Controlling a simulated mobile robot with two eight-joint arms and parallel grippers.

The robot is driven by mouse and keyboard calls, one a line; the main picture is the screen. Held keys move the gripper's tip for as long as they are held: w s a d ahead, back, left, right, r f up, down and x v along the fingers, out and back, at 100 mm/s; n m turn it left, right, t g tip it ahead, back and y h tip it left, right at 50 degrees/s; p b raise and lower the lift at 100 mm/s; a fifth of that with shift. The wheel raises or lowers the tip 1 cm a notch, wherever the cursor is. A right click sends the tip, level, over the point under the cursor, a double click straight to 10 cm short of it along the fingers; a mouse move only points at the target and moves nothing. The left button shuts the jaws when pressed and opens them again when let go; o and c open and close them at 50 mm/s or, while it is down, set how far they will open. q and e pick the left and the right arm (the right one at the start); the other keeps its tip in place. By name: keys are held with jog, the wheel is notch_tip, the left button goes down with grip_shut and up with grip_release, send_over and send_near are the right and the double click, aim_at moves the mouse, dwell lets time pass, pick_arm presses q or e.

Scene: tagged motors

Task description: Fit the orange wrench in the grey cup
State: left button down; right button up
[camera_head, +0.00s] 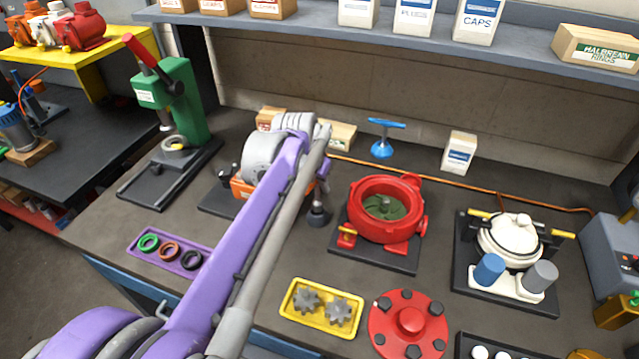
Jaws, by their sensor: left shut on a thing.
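The grey cup (541,276) stands at the right, beside a blue cup, on a white holder in front of a white motor. I cannot make out an orange wrench in this view. My left arm reaches from the lower left to the bench's middle. Its gripper (318,196) is at the arm's far end, left of the red housing and well left of the grey cup. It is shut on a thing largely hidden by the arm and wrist. A dark rounded piece shows just below the gripper; I cannot tell what it is. My right gripper is out of view.
A red housing (412,228) on a dark plate lies between gripper and cups. A blue T-handled tool (382,149) stands behind it. A yellow gear tray (321,323) and a red flanged cover (425,338) are in front. A green press (187,95) stands at left.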

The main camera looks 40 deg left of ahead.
pick_arm(q)
jog(key=shift+f+b, duration=1)
jog(key=shift+f, duration=0.9)
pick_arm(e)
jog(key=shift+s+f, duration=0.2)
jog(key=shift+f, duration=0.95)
pick_arm(q)
jog(key=c, duration=0.7)
grip_release()
jog(key=shift+r, duration=0.1)
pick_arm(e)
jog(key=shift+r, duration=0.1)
pick_arm(q)
jog(key=shift+r+p, duration=2.2)
jog(key=shift+r, duration=0.8)
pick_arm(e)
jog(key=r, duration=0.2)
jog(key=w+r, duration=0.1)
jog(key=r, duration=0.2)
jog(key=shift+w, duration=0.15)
pick_arm(q)
jog(key=shift+f, duration=0.1)
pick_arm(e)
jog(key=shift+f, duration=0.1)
